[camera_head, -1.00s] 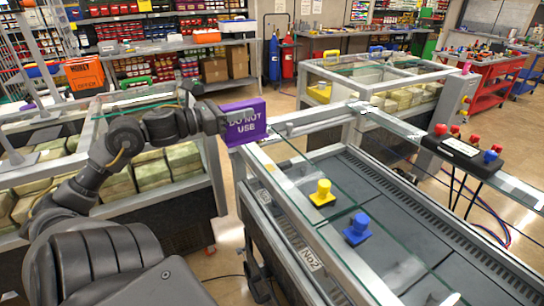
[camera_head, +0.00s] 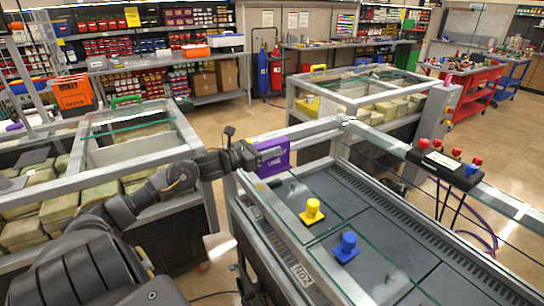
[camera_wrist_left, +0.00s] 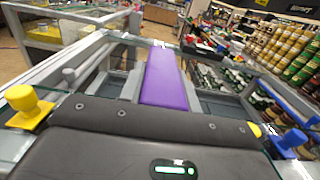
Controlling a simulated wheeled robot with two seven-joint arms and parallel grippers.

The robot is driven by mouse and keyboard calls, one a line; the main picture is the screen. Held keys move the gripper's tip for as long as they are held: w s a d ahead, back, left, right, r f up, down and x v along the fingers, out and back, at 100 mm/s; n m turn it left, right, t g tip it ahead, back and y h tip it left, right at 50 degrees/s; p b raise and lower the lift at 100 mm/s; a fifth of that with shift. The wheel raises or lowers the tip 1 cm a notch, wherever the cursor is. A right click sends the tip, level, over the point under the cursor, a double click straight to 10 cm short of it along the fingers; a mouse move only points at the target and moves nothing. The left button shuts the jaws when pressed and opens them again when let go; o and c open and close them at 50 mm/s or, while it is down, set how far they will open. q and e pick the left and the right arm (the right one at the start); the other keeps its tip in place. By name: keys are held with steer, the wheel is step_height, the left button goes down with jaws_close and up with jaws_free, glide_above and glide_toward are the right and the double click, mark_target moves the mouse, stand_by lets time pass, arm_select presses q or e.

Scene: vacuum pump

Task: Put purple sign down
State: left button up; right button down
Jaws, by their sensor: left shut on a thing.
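The purple sign (camera_head: 274,158) is held by my left gripper (camera_head: 252,157), which is shut on its left edge. In the head view it stands roughly upright, over or beside the corner of the glass-topped case; I cannot tell whether it touches the frame. Its lettering is hardly legible. In the left wrist view the purple sign (camera_wrist_left: 164,82) extends away from the gripper as a narrow purple face. The contact with the fingers is partly hidden there. My right gripper is not in view.
The glass-topped case (camera_head: 337,125) has a yellow knob (camera_head: 312,211) and a blue knob (camera_head: 346,246) on it. A black control box (camera_head: 445,164) with coloured buttons sits on its right rail. Another case (camera_head: 185,130) stands at left, with open floor behind.

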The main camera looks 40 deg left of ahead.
mark_target(272, 160)
arm_select(q)
steer(key=shift+w+d+f, duration=0.1)
steer(key=shift+w+f, duration=0.2)
steer(key=shift+f, duration=0.05)
steer(key=shift+w+d+f, duration=0.1)
steer(key=shift+w+f, duration=0.15)
step_height(272, 160, down, 2)
steer(key=shift+f+p, duration=0.1)
steer(key=shift+p, duration=1.1)
steer(key=shift+f, duration=0.45)
steer(key=shift+f, duration=0.15)
steer(key=o, duration=1)
